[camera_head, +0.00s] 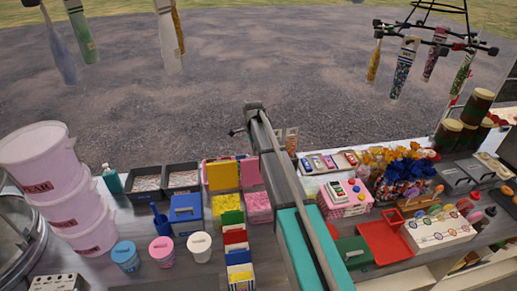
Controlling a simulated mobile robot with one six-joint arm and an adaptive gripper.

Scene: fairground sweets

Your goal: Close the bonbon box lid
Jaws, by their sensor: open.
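I cannot tell for sure which item is the bonbon box. A red, flat, tray-like box (385,244) lies on the counter right of my arm, with a raised red panel at its far right edge that may be its open lid. A green flat item (354,253) lies beside it, partly behind my arm. Left of my arm, a yellow panel (222,175) and a pink panel (250,171) stand up behind yellow and pink contents. My arm crosses the middle of the view. I cannot make out my gripper's fingers.
Pink tubs (52,190) stand stacked at the left. A blue box (185,208) and blue, pink and white pots stand nearer the front. Bottles hang above the back.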

